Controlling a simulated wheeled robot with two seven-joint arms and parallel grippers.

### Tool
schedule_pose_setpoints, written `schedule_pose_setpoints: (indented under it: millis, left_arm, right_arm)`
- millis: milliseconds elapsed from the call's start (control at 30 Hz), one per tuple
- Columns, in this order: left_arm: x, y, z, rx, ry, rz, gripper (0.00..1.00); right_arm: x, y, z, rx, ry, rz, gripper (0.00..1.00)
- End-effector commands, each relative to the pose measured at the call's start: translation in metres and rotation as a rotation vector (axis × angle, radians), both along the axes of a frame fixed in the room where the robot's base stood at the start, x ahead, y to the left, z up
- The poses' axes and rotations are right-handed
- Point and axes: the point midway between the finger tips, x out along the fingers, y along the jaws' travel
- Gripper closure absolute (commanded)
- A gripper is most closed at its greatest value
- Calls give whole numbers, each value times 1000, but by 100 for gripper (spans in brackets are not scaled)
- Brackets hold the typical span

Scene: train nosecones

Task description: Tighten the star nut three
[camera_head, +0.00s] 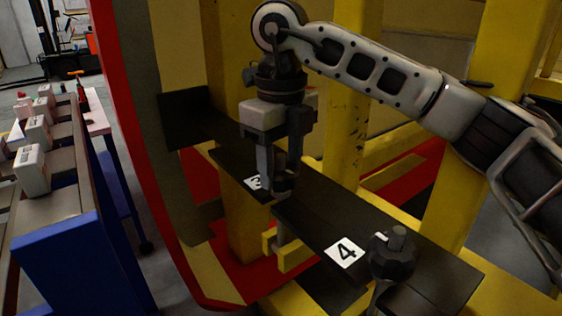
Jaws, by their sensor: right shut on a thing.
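My right gripper (277,178) points straight down over the dark plate (232,163) with the white label 3 (253,182). Its fingers are shut on star nut three (284,186), a dark knob beside that label. The fingers hide most of the nut, so how it sits on its bolt cannot be made out. My left gripper is not in view.
A second dark plate (315,222) with label 4 (344,252) lies closer, bearing another dark star nut (392,254) on a bolt. Yellow posts (498,120) stand behind my right arm. A blue-sided conveyor (80,265) with white boxes (32,171) is at left.

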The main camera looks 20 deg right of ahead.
Motion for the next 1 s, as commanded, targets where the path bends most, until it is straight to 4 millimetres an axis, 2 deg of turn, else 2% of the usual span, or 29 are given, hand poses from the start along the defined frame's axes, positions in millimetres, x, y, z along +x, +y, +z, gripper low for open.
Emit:
schedule_pose_setpoints:
  millis: [233,267,300,333,767,867,1000]
  left_arm:
    - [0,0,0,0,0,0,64]
    - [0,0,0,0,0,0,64]
    - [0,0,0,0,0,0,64]
    - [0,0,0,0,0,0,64]
    - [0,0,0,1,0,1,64]
    - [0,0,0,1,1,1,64]
    - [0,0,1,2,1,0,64]
  right_arm:
    - [1,0,2,0,-4,-1,77]
    - [1,0,2,0,-4,0,49]
    - [1,0,2,1,-4,0,37]
    - [1,0,2,1,-4,0,32]
    - [0,0,2,0,-1,2,32]
    - [0,0,11,1,-3,1,32]
    - [1,0,37,1,-5,1,32]
